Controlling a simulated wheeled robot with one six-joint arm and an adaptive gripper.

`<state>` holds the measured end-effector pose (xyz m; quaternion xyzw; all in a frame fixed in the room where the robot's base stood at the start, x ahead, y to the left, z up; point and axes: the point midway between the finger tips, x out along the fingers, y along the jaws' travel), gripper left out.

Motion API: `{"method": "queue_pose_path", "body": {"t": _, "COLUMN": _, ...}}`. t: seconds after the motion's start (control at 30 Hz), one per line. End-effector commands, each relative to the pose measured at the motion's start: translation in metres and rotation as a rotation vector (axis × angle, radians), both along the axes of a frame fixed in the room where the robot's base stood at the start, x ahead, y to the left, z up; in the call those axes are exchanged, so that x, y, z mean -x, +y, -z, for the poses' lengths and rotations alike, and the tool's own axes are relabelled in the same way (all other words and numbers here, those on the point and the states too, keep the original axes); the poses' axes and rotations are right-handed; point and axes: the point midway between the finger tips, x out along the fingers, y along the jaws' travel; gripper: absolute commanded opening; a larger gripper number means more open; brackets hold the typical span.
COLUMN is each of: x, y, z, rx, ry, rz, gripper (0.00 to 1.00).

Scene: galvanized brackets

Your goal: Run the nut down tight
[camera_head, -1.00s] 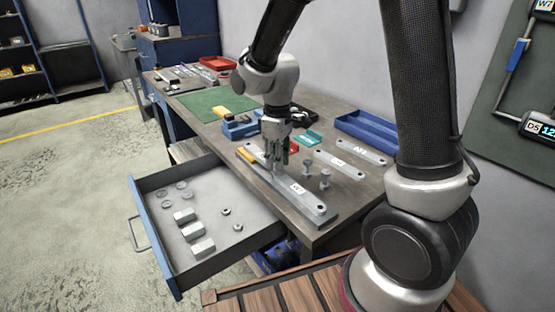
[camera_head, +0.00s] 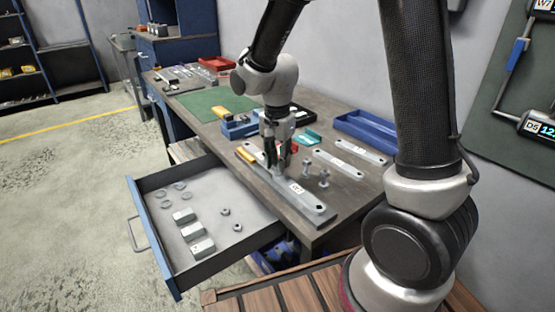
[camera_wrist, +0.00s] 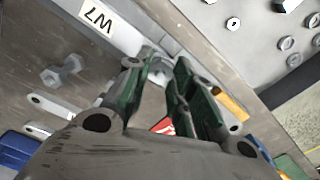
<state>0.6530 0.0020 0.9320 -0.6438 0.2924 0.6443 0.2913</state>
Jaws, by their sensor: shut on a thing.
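My gripper (camera_head: 278,160) points down at the long grey bracket (camera_head: 312,203) that lies along the front edge of the bench. Its green-padded fingers (camera_wrist: 160,68) are closed on the nut at the bracket's middle. The fingers hide most of the nut, so how it sits on its thread cannot be told. The bracket carries a white W7 label, which also shows in the wrist view (camera_wrist: 97,18).
An open drawer (camera_head: 163,253) juts out below the bench with loose nuts, washers and metal blocks. More labelled bars (camera_head: 338,164) lie behind the bolts. A blue tray (camera_head: 362,125), a blue vise-like tool (camera_head: 238,127) and a green mat (camera_head: 203,103) are further back.

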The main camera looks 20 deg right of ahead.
Motion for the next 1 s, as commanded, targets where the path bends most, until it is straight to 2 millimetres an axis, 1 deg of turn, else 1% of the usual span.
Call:
{"method": "queue_pose_path", "body": {"t": 0.1, "x": -0.0006, "y": 0.0019, "z": -0.0001, "rx": -0.003, "ry": -0.003, "rz": 0.212, "gripper": 0.0}}
{"method": "queue_pose_path", "body": {"t": 0.2, "x": -0.0008, "y": 0.0021, "z": -0.0001, "rx": -0.003, "ry": -0.003, "rz": 0.34, "gripper": 0.0}}
{"method": "queue_pose_path", "body": {"t": 0.3, "x": -0.001, "y": 0.0022, "z": -0.0001, "rx": -0.004, "ry": -0.004, "rz": 0.398, "gripper": 0.0}}
{"method": "queue_pose_path", "body": {"t": 0.5, "x": -0.0014, "y": 0.0023, "z": -0.0003, "rx": -0.004, "ry": -0.004, "rz": 0.404, "gripper": 0.0}}
{"method": "queue_pose_path", "body": {"t": 0.53, "x": -0.0015, "y": 0.0024, "z": -0.0003, "rx": -0.004, "ry": -0.004, "rz": 0.404, "gripper": 0.27}}
{"method": "queue_pose_path", "body": {"t": 0.57, "x": -0.0016, "y": 0.0023, "z": -0.0003, "rx": -0.004, "ry": -0.004, "rz": 0.403, "gripper": 0.32}}
{"method": "queue_pose_path", "body": {"t": 0.6, "x": -0.0015, "y": 0.0022, "z": -0.0003, "rx": -0.004, "ry": -0.004, "rz": 0.403, "gripper": 0.35}}
{"method": "queue_pose_path", "body": {"t": 1.0, "x": -0.0006, "y": 0.001, "z": 0.0, "rx": -0.001, "ry": -0.003, "rz": 0.402, "gripper": 0.35}}
